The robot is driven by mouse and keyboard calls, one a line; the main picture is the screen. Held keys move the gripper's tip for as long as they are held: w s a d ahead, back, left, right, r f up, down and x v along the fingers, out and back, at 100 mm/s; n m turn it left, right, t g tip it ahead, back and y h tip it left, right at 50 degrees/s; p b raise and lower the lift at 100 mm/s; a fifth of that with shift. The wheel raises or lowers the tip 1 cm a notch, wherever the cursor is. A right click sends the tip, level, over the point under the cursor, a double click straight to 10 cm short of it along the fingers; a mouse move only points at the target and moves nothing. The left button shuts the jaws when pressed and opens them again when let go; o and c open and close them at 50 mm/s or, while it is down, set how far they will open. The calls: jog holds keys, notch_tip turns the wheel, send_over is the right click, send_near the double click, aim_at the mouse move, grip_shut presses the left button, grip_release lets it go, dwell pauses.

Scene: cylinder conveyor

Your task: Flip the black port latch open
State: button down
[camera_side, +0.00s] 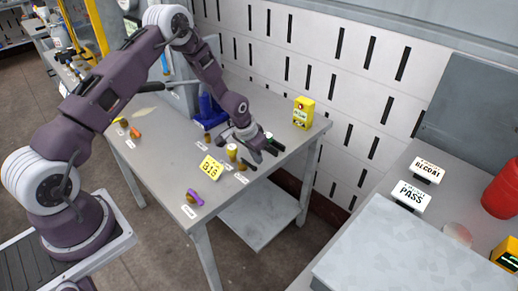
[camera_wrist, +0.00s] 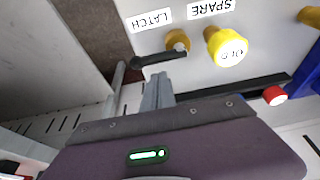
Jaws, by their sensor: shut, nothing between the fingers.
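The black latch (camera_wrist: 158,58) is a short lever lying across the wrist view, with a round brass-coloured piece (camera_wrist: 178,40) beside its right end. A white label reading LATCH (camera_wrist: 151,19) lies by it, upside down in the picture. My gripper (camera_wrist: 157,80) is shut and empty, its fingertips close to the underside of the lever in the picture. I cannot tell whether they touch it. In the side view my gripper (camera_side: 255,152) is low over the right end of the grey table, and hides part of that area.
A yellow-capped cylinder (camera_wrist: 229,48) stands right of the latch near a SPARE label (camera_wrist: 211,9). A yellow sign (camera_side: 210,168), purple piece (camera_side: 195,197), blue fixture (camera_side: 208,111) and yellow box (camera_side: 303,113) are on the table (camera_side: 165,165). A red knob (camera_wrist: 275,96) is at right.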

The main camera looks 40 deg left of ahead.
jog(key=shift+s+r, duration=0.2)
jog(key=shift+s, duration=0.7)
jog(key=shift+s+d+m, duration=0.1)
jog(key=shift+s+m, duration=0.15)
jog(key=shift+m, duration=0.45)
jog(key=shift+s+m+h, duration=0.35)
jog(key=shift+m+h, duration=0.15)
jog(key=shift+m, duration=0.4)
jog(key=m, duration=0.2)
jog(key=s+m+h, duration=0.1)
jog(key=m, duration=0.1)
jog(key=shift+s+m+g, duration=0.2)
jog(key=shift+m+g, duration=0.1)
jog(key=shift+g, duration=0.1)
jog(key=m, duration=0.1)
jog(key=s+m+h, duration=0.1)
jog(key=m, duration=0.1)
jog(key=shift+a+m+g, duration=0.3)
jog(key=shift+a+g, duration=0.05)
jog(key=shift+g, duration=0.05)
jog(key=m, duration=0.2)
jog(key=s+a+m+g, duration=0.1)
jog(key=m, duration=0.1)
jog(key=shift+h, duration=0.3)
jog(key=shift+s+a, duration=0.1)
jog(key=shift+a, duration=0.05)
jog(key=shift+s+a, duration=0.1)
jog(key=shift+a, duration=0.25)
jog(key=shift+d, duration=0.1)
